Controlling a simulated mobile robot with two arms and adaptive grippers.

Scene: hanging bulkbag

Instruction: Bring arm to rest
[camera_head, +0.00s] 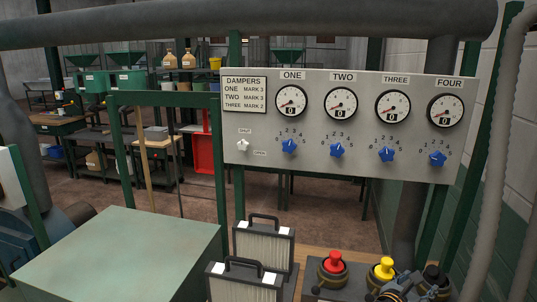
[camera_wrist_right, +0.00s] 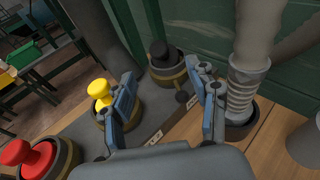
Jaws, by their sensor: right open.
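My right gripper (camera_wrist_right: 166,88) is open and empty in the right wrist view. Its fingers point toward a black button (camera_wrist_right: 160,52) in a round base, which shows beyond and between the fingertips; I cannot tell whether they touch it. A yellow button (camera_wrist_right: 99,91) stands beside the left finger, and a red button (camera_wrist_right: 37,155) is at the lower left. In the head view, the right gripper (camera_head: 397,287) is at the bottom right, in front of the yellow button (camera_head: 382,268) and near the black button (camera_head: 433,275). My left gripper is not in view.
A grey panel (camera_head: 300,150) with gauges and blue knobs stands behind the buttons. Two filter-like blocks with handles (camera_head: 264,250) stand left of the red button (camera_head: 334,262). A green-topped box (camera_head: 120,255) is at lower left. A ribbed hose (camera_wrist_right: 247,90) rises right of the gripper.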

